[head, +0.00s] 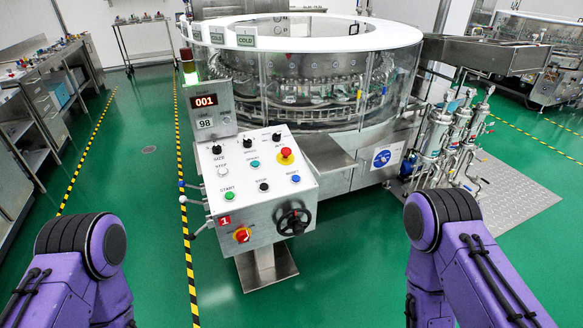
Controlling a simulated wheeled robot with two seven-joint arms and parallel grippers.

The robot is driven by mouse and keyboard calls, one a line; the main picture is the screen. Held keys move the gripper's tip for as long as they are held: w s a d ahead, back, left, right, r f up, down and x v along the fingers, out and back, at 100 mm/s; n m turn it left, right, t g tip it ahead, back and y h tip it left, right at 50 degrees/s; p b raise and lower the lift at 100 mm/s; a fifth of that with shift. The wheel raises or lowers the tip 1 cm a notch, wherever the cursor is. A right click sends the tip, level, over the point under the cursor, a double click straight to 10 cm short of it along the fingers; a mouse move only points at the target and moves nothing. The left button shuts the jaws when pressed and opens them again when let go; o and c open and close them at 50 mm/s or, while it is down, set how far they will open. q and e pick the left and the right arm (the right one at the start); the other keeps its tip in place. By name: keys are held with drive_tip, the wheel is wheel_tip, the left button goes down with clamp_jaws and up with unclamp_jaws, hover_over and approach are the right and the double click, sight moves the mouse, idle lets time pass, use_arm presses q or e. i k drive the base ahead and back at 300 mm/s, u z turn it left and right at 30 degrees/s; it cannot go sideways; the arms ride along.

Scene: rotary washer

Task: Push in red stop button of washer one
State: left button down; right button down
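The washer's control panel (258,178) stands in front of me, with a red "1" tag (224,221) on its front face. A red mushroom-shaped button (286,152) on a yellow base sits at the upper right of the sloping panel top. I cannot tell whether it is pushed in. A white button (222,171) with a label that seems to read "STOP" is at the left of the panel. My purple arms show at the lower left and lower right, both apart from the panel. Neither gripper is in view.
The round glass-walled washer (310,75) stands behind. Filter cylinders (437,135) on a metal plate are at the right. Green floor in front is clear.

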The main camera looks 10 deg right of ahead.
sight(286, 152)
drive_tip(key=k, duration=0.25)
drive_tip(key=u, duration=0.75)
drive_tip(key=i, duration=1.15)
drive_tip(key=z, duration=0.5)
